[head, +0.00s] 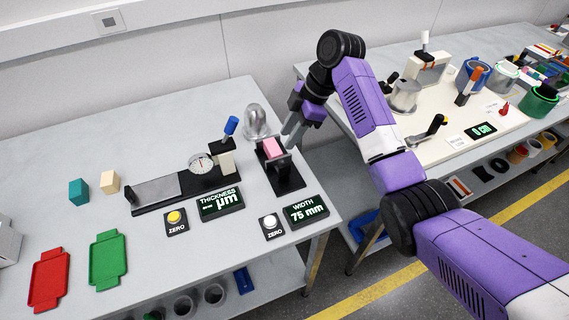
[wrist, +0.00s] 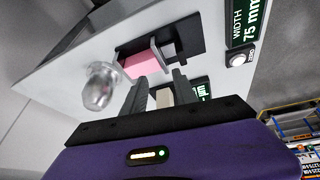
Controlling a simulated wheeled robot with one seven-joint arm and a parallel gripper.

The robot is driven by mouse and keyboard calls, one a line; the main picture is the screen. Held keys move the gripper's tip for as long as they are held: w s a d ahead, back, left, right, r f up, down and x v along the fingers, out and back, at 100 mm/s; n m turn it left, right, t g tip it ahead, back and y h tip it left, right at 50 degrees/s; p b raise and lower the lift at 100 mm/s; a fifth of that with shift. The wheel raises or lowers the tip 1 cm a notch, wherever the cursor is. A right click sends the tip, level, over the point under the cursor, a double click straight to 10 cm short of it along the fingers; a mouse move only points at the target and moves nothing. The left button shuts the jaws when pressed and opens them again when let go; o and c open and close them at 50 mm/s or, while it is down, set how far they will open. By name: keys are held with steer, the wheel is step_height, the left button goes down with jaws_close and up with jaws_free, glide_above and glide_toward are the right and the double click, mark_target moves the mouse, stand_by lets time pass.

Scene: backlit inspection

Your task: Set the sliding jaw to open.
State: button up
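The width gauge has a black base (head: 287,184) near the right edge of the left bench. A pink block (head: 272,147) sits between its two upright grey jaws; the front jaw (head: 281,163) shows, but I cannot tell for sure which one slides. The width display (head: 306,210) reads 75 mm. In the wrist view the pink block (wrist: 142,63) has a grey jaw plate (wrist: 158,54) beside it. My gripper (head: 289,138) is just above and behind the gauge, fingers pointing down. In the wrist view my gripper (wrist: 160,80) has its fingers apart, with nothing held; contact with the jaw is unclear.
A clear dome (head: 254,121) stands behind the gauge. A thickness gauge with a dial (head: 200,162) and blue-knobbed lever (head: 231,126) is to its left. A white zero button (head: 269,222) is in front. A second bench with clutter (head: 455,115) stands at the right.

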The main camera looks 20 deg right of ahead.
mark_target(284, 165)
steer(key=shift+s+a+f+n+g+p, duration=0.15)
steer(key=shift+s+a+f+n+g, duration=0.3)
steer(key=shift+f, duration=0.85)
steer(key=shift+s+a+f+n+g+p, duration=0.15)
steer(key=shift+s+a+f, duration=0.5)
steer(key=shift+f, duration=0.65)
steer(key=shift+s+a+f+n+g+p, duration=0.2)
steer(key=shift+s+a+f+n, duration=0.3)
steer(key=shift+f, duration=0.8)
steer(key=shift+s+d, duration=0.1)
jaws_close()
